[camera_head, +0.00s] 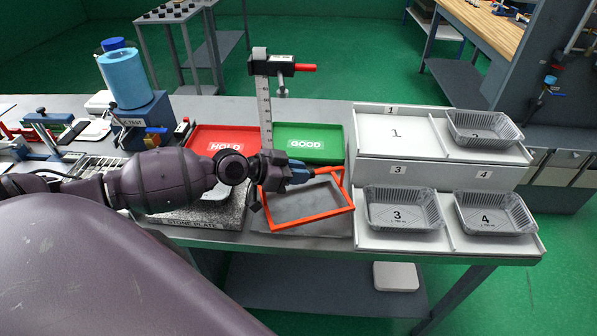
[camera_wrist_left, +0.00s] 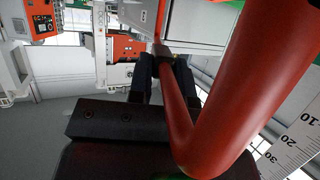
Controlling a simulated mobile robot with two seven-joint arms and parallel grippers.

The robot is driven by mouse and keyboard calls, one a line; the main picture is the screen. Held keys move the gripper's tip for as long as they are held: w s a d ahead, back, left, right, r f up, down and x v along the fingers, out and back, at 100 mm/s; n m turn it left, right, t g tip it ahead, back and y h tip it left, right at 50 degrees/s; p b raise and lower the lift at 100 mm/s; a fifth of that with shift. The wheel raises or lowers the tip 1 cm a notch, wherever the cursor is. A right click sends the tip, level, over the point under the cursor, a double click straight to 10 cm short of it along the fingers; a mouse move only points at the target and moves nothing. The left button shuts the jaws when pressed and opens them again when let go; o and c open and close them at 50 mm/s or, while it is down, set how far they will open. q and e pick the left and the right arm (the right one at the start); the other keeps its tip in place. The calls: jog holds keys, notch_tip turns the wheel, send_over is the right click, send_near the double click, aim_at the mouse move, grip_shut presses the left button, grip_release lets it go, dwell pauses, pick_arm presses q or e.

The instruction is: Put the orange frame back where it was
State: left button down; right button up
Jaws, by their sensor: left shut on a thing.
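The orange frame (camera_head: 312,219) is an open rectangle at the middle of the bench in the head view. It sits turned slightly over a grey mat (camera_head: 309,201) that shows through it. My left gripper (camera_head: 306,174) is shut on the frame's far side, near its far right corner. I cannot tell whether the frame touches the mat. In the left wrist view the frame's orange bar (camera_wrist_left: 252,75) is large and close, and its thinner part runs to my left gripper's dark fingers (camera_wrist_left: 167,72). My right gripper is not in view.
Behind the frame are a red HOLD tray (camera_head: 208,134), a green GOOD tray (camera_head: 337,133) and an upright height gauge (camera_head: 264,105). A stone plate (camera_head: 190,224) is to the left.

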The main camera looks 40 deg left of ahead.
pick_arm(q)
jog(key=shift+f, duration=0.2)
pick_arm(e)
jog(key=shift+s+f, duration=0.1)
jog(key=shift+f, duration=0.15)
pick_arm(q)
jog(key=c, duration=1.3)
grip_release()
jog(key=shift+c, duration=0.2)
jog(key=shift+o, duration=1.4)
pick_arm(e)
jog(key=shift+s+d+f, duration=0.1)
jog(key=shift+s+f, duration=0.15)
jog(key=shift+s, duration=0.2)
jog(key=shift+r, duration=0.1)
